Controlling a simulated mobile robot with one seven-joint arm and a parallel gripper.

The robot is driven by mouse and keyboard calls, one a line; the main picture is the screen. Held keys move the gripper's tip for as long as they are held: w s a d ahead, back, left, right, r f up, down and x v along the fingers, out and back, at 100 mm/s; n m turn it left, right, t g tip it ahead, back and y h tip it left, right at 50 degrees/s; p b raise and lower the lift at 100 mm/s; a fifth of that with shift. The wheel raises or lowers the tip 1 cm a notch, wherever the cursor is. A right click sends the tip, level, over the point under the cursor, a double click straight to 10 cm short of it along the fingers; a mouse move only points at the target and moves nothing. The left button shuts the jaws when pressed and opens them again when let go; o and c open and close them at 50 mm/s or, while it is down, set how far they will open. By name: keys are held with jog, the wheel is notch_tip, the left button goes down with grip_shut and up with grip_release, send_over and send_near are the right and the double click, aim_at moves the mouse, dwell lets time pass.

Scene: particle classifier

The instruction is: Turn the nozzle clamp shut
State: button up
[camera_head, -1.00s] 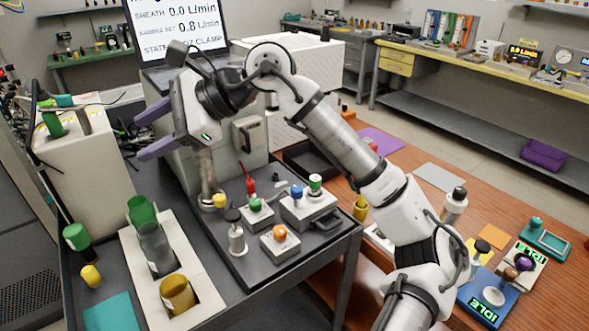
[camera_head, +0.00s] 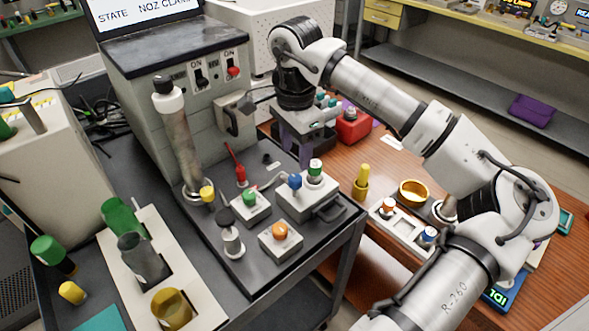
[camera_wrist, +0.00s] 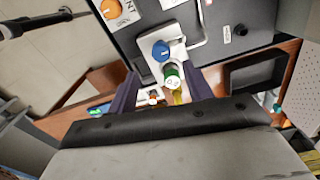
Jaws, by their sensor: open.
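The screen (camera_head: 150,10) reads "STATE NOZ CLAMP", partly cut off. No part carries a readable nozzle clamp label, so I cannot tell which it is. A grey block (camera_head: 306,204) on the cart holds a blue knob (camera_head: 295,181) and a green-capped, white-topped piece (camera_head: 315,168). An upright metal tube (camera_head: 182,140) stands to the left, with a yellow knob (camera_head: 207,194) at its base. My gripper (camera_head: 300,150) is open, purple fingers pointing down behind the block. In the wrist view the fingers (camera_wrist: 163,88) appear either side of the green-capped piece (camera_wrist: 172,78), apart from it.
A red box (camera_head: 352,124) and yellow bottle (camera_head: 361,183) stand on the wooden table. The instrument cabinet (camera_head: 180,88) rises behind.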

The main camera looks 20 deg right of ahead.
aim_at(295, 177)
notch_tip(295, 177, down, 8)
jog(key=shift+w+r+p, duration=0.1)
jog(key=shift+r+p, duration=0.1)
jog(key=shift+p, duration=0.55)
jog(key=shift+c, duration=0.4)
jog(key=c, duration=0.9)
